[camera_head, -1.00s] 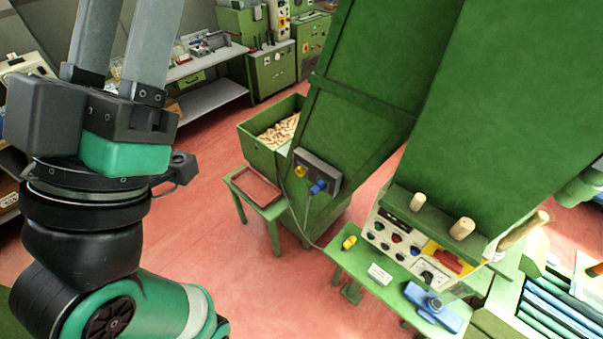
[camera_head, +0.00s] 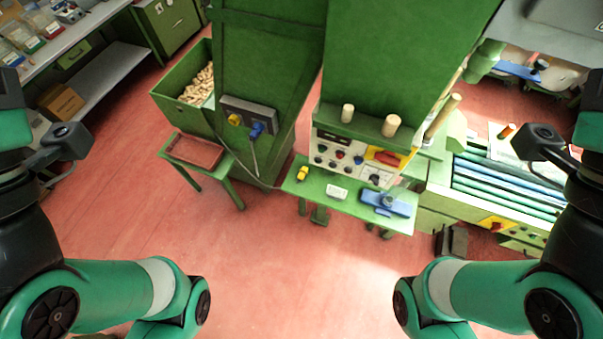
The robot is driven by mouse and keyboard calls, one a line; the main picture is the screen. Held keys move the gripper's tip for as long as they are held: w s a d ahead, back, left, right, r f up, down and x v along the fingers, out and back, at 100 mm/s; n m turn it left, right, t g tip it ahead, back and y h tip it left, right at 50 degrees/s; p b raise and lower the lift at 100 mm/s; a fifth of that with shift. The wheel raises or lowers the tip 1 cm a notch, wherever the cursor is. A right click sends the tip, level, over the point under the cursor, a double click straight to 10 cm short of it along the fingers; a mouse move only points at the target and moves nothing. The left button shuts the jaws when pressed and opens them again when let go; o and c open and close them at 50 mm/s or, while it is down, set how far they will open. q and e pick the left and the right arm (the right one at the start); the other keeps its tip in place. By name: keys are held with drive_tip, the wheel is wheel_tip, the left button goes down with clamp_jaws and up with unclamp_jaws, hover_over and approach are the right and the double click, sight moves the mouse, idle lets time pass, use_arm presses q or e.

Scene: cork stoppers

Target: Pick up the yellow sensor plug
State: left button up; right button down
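A small yellow plug (camera_head: 302,173) lies near the left end of a narrow green shelf table (camera_head: 345,210). Another yellow piece (camera_head: 234,119) sits in a grey socket box on the green cabinet, beside a blue plug (camera_head: 256,130). I cannot tell from this view whether it is a plug or a socket. My two arms show at the left and right edges, well away from the plugs. The fingers of both grippers are outside the picture.
A control panel (camera_head: 340,158) with knobs stands behind the shelf table, with corks above it. A white label (camera_head: 336,192) and a blue device (camera_head: 388,203) share the table. A reddish tray (camera_head: 195,152) rests on a small stand. The floor (camera_head: 240,260) in front is open.

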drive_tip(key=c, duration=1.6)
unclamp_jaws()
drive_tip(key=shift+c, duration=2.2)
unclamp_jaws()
